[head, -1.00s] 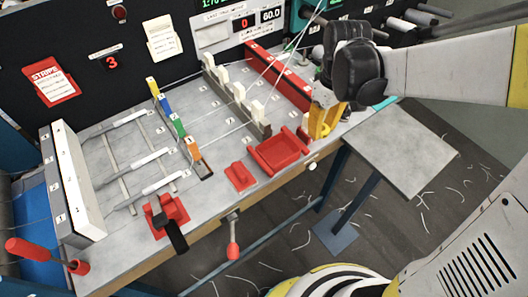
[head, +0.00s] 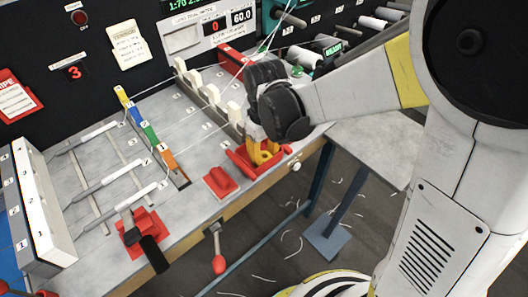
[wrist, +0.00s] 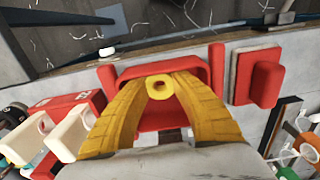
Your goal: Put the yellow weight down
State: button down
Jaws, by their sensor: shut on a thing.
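The yellow weight (wrist: 159,88) shows in the wrist view as a small ring with a dark hole. It sits between the fingertips of my gripper (wrist: 160,78), whose yellow fingers are shut on it. The red tray (wrist: 158,66) lies beneath the weight. In the head view my gripper (head: 263,154) is low over the red tray (head: 240,163) at the front edge of the bench. There the weight cannot be told apart from the yellow fingers. I cannot tell whether the weight touches the tray floor.
A red block on a base (head: 220,182) stands left of the tray. A row of white pegs (head: 213,94) runs behind it, with thin threads crossing above. A grey side table (head: 375,148) stands to the right. A red-knobbed lever (head: 218,264) hangs at the bench front.

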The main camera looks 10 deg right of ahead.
jog(key=c, duration=1.4)
grip_release()
jog(key=shift+f, duration=0.1)
notch_tip(320, 180, up, 12)
jog(key=p, duration=0.4)
jog(key=shift+s+d+r+m+t, duration=1.15)
jog(key=shift+s+d, duration=0.45)
jog(key=shift+d, duration=0.5)
jog(key=shift+s+d+r+m+t, duration=1.15)
jog(key=shift+s+d, duration=0.45)
jog(key=shift+d, duration=0.55)
jog(key=shift+s+d+r+m+t, duration=0.9)
jog(key=shift+s+d+m+t, duration=0.3)
jog(key=shift+s+d, duration=0.65)
jog(key=shift+w+d, duration=0.25)
